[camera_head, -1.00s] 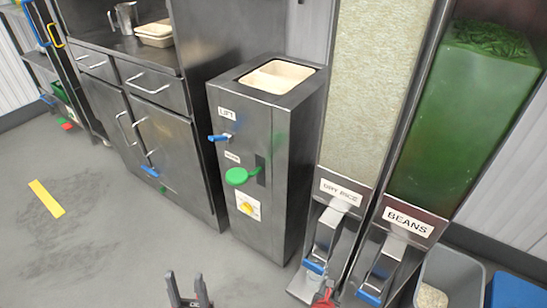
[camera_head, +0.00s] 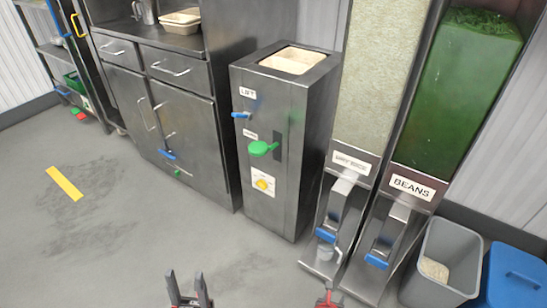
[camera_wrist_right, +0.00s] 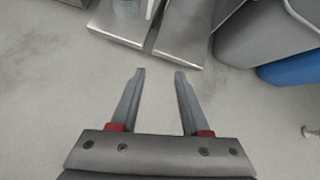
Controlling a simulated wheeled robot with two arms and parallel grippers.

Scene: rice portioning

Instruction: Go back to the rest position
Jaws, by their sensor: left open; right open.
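My left gripper (camera_head: 188,284) is at the bottom edge of the head view, its two fingers apart and empty over the bare floor. My right gripper (camera_head: 328,294) shows only in part at the bottom of the head view, in front of the dry rice dispenser (camera_head: 352,162). In the right wrist view my right gripper (camera_wrist_right: 160,75) is open, with nothing between its fingers and grey floor below.
The beans dispenser (camera_head: 412,187) stands to the right. A grey bin (camera_head: 450,245) and blue container (camera_head: 518,275) are beside it. A steel lift cabinet (camera_head: 280,205) holds beige trays (camera_head: 292,60). Drawers and cupboards (camera_head: 165,100) stand left.

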